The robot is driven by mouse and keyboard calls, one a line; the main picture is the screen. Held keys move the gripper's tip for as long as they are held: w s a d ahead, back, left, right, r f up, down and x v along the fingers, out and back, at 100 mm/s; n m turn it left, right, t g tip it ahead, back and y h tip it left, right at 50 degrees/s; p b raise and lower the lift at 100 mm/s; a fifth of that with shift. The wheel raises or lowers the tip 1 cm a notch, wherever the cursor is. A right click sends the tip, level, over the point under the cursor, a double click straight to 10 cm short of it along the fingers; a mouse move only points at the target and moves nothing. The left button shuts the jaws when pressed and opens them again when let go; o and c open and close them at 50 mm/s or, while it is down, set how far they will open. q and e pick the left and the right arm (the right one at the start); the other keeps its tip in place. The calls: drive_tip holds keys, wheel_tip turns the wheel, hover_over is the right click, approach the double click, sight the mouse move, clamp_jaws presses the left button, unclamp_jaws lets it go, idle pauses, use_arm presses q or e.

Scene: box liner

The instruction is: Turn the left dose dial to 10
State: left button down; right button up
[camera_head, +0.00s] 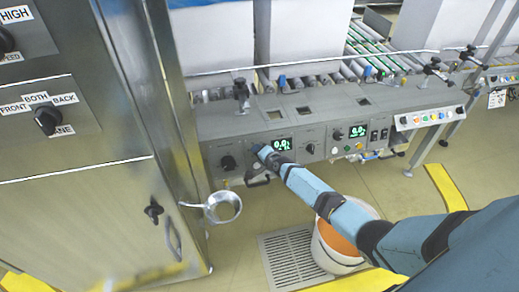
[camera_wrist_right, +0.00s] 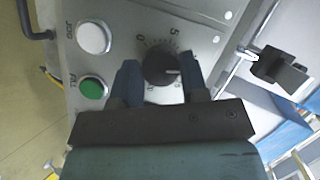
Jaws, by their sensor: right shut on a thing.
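The left dose dial (camera_wrist_right: 160,67) is a round black knob on a grey metal panel. In the right wrist view its white pointer line points to the picture's right. Around it are a "0" and a "5" above and small marks below that I cannot read surely. My right gripper (camera_wrist_right: 160,75) has one finger on each side of the knob and is shut on it. In the head view my right gripper (camera_head: 262,153) is at the panel's front and hides the dial. A green display (camera_head: 281,144) beside it seems to read 0.0. My left gripper is not in view.
A white button (camera_wrist_right: 94,37) and a green button (camera_wrist_right: 92,88) sit beside the dial. A white bucket (camera_head: 335,262) with orange contents stands on the floor below my right arm.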

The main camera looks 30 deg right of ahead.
drive_tip(key=shift+r+n+p, duration=0.2)
drive_tip(key=shift+n+p, duration=0.2)
drive_tip(key=shift+n, duration=0.1)
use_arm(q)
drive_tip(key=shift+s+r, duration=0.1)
use_arm(e)
drive_tip(key=shift+n+g, duration=0.3)
drive_tip(key=shift+f, duration=0.15)
drive_tip(key=o, duration=0.9)
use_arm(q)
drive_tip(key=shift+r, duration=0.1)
